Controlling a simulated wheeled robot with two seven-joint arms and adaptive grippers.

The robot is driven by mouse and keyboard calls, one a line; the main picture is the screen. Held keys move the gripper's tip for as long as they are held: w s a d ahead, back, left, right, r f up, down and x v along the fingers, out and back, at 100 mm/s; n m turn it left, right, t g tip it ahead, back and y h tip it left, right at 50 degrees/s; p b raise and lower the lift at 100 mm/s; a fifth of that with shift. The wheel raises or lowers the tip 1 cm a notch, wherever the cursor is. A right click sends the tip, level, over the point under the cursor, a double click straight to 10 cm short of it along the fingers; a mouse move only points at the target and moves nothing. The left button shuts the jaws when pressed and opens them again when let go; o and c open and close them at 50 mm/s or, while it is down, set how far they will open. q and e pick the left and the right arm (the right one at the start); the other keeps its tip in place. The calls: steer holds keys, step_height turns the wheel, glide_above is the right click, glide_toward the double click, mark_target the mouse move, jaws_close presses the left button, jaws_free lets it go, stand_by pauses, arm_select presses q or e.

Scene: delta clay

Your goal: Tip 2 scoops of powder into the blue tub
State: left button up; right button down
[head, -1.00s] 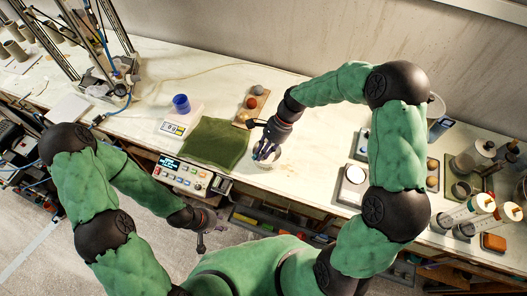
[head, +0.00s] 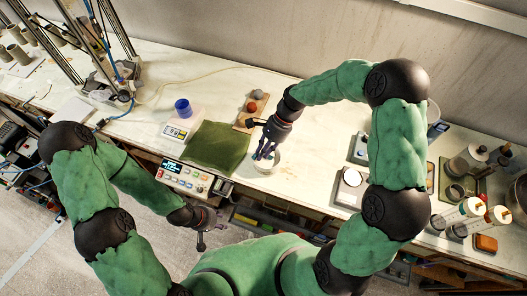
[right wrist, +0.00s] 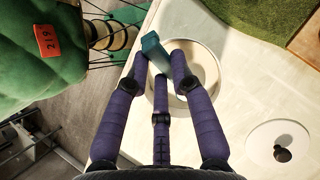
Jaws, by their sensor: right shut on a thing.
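The blue tub (head: 182,106) stands upright on a white scale with a display (head: 175,131), left of the green cloth. My right gripper (head: 264,153) is above a round white bowl (head: 271,167) at the bench's front edge. In the right wrist view its purple fingers (right wrist: 163,68) are shut on a small teal scoop (right wrist: 152,48), which is over the bowl (right wrist: 212,72). The bowl's inside looks pale; I cannot tell powder from the bowl, nor whether the scoop holds any. My left gripper (head: 203,232) hangs in front of the bench, apart from everything; its jaw state is unclear.
The green cloth (head: 218,147) lies between scale and bowl. A wooden board (head: 250,113) with small balls is behind it. A control box with buttons (head: 185,178) sits at the front edge. A white round-topped device (head: 351,183) and capped cylinders (head: 460,213) stand to the right.

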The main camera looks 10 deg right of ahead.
steer(key=shift+r+p, duration=1.5)
steer(key=shift+r, duration=0.65)
